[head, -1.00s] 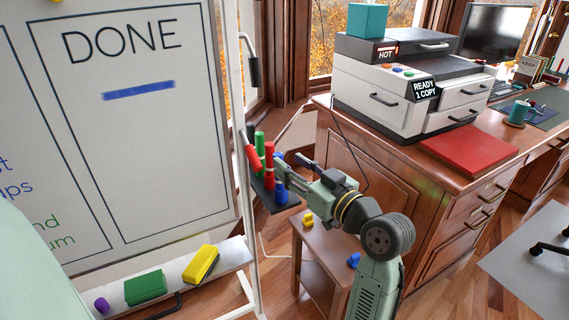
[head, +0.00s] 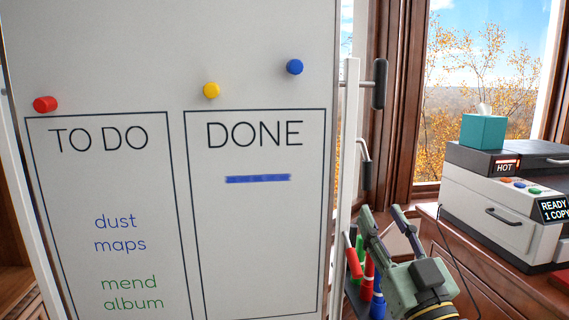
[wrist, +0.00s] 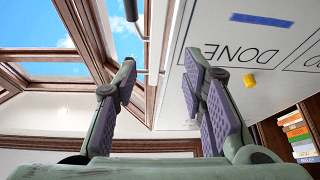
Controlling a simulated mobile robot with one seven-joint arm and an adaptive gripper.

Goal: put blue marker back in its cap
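A rack (head: 352,300) beside the whiteboard's right edge holds red, green and blue pen-like pieces. A blue piece (head: 377,305) stands at its front right, partly cut off by the frame and close to my arm. I cannot tell whether it is the blue marker or only its cap. A red piece (head: 368,278) is upright behind it, and another red piece (head: 353,263) leans left near a green one (head: 359,246). My gripper (head: 384,212) is open above the rack, pointing up. The wrist view shows nothing between its fingers (wrist: 160,80).
The whiteboard (head: 255,250) fills the left, with a blue stroke (head: 258,179) under DONE and red, yellow and blue (head: 294,67) round magnets above. Its frame post and black handle (head: 379,84) stand close to my gripper. A printer (head: 500,200) is at right.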

